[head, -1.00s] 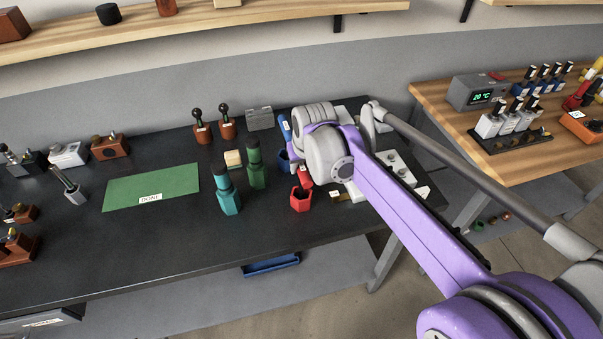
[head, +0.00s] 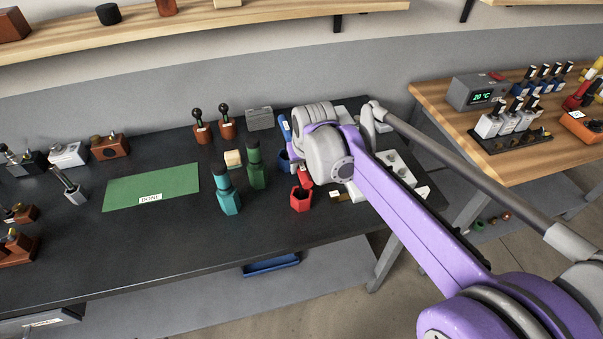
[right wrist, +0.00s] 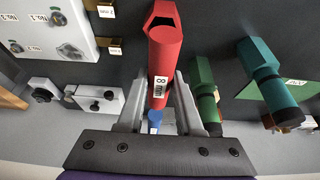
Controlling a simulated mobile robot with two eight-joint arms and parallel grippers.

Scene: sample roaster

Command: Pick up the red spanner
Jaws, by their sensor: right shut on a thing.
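The red spanner (right wrist: 160,84) carries an "8 mm" label and lies between the two fingers of my right gripper (right wrist: 160,108), which is shut on it. In the head view my right gripper (head: 298,168) is largely hidden behind its own wrist, and only a short red piece of the spanner (head: 305,178) shows. Just below it, a red six-sided body with a dark opening (head: 301,201) is at the black bench. I cannot tell whether the spanner is clear of that body. My left gripper is out of view.
A green tool (head: 256,172) and a teal tool (head: 229,202) stand close to the left. A blue tool (head: 285,128) is behind my gripper. A green mat marked DONE (head: 150,184) lies clear further left. White blocks (head: 397,166) stand to the right.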

